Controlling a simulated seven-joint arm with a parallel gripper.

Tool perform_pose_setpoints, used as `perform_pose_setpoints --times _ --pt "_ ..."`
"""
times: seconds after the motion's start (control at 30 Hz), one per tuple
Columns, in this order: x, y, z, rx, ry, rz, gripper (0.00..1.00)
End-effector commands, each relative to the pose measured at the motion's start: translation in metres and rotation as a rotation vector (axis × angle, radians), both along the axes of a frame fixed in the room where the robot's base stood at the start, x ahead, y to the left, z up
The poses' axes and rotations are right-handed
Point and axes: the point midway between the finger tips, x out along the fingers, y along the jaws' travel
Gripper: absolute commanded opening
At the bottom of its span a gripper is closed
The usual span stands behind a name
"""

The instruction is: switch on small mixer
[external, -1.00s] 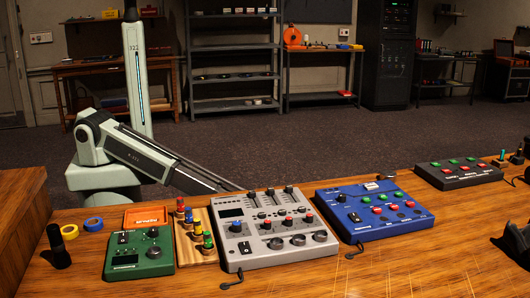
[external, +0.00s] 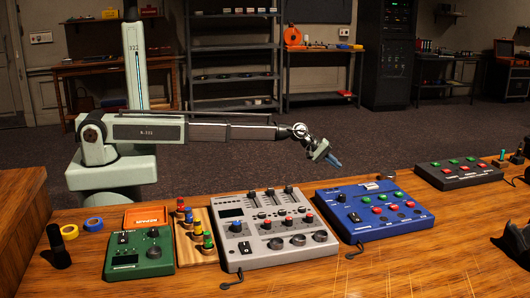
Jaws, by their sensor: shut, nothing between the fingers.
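Several control boxes stand on the wooden desk. A small green box (external: 141,254) with a black switch (external: 123,239) and dark knobs is at the left. A larger grey mixer (external: 280,241) with sliders and several knobs is in the middle, with a black switch at its front left. A blue box (external: 376,228) with green and red buttons and a dark switch (external: 354,217) is right of it. The picture does not label which one is the small mixer. My gripper (external: 335,161) is shut and empty, in the air behind and above the blue box, apart from every box.
A strip of coloured knobs (external: 208,240) on a wooden board fills the gap between green box and grey mixer. An orange tray (external: 146,217) and tape rolls (external: 93,224) lie at the left. A black button panel (external: 459,174) is at the back right.

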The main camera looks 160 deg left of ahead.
Motion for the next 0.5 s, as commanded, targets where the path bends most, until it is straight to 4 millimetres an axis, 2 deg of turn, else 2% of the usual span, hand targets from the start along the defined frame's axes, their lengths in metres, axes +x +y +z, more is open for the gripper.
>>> perform_pose_setpoints --times 0.03,0.17,0.37,0.5 --pt "0.003 0.007 0.022 0.043 0.029 -0.012 0.00" --pt "0.021 0.019 0.070 0.157 0.157 -0.074 0.00" --pt "0.071 0.025 0.144 0.353 0.449 -0.220 0.00" --pt "0.113 0.022 0.199 0.496 0.674 -0.328 0.00"
